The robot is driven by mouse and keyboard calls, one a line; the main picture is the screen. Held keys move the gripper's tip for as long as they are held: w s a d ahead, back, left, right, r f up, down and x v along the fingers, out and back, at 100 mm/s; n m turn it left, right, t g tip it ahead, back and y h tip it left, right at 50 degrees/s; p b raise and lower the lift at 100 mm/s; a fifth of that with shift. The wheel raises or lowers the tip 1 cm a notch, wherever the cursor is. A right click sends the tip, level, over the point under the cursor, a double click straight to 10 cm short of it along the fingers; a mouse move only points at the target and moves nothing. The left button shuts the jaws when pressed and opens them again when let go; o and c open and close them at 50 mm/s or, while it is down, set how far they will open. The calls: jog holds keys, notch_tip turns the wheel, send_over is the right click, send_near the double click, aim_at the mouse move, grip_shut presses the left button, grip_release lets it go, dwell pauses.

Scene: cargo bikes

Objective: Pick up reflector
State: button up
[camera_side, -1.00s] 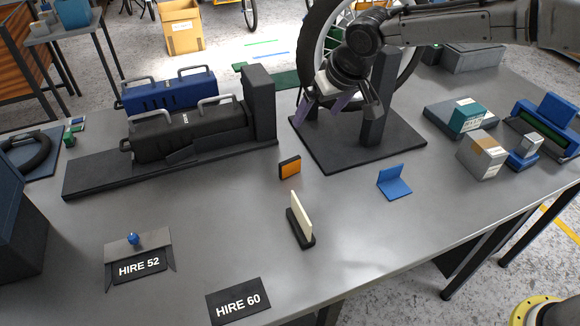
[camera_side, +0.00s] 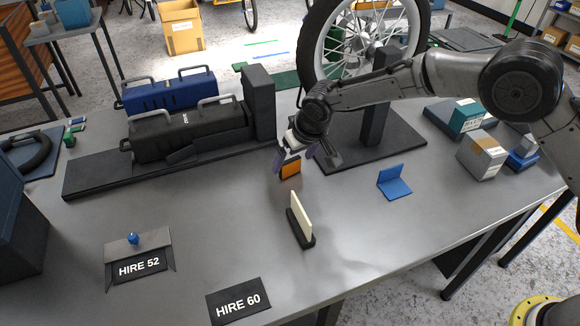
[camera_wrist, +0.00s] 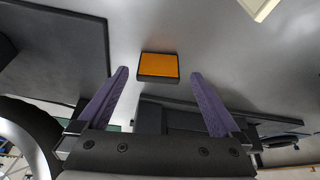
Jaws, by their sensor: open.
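The reflector (camera_side: 291,169) is a small orange rectangle with a dark frame, standing on the grey bench near its middle. In the wrist view the reflector (camera_wrist: 158,66) shows just ahead of the fingertips, centred between them and not gripped. My gripper (camera_side: 295,165) is just above and behind the reflector in the side view, its purple fingers pointing down and partly overlapping the reflector. The wrist view shows both fingers of my gripper (camera_wrist: 159,72) spread wide apart with nothing held.
A cream plate in a dark stand (camera_side: 301,222) and a blue bracket (camera_side: 394,182) stand nearby. The wheel stand's base (camera_side: 385,150) lies right of the gripper. Black and blue cases (camera_side: 190,132) are at left. Bench is clear around HIRE 60 sign (camera_side: 238,301).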

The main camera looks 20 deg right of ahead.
aim_at(291, 161)
jog(key=x, duration=0.4)
jog(key=shift+w, duration=0.3)
jog(key=c, duration=1.2)
jog(key=shift+c, duration=0.3)
jog(key=shift+r, duration=0.1)
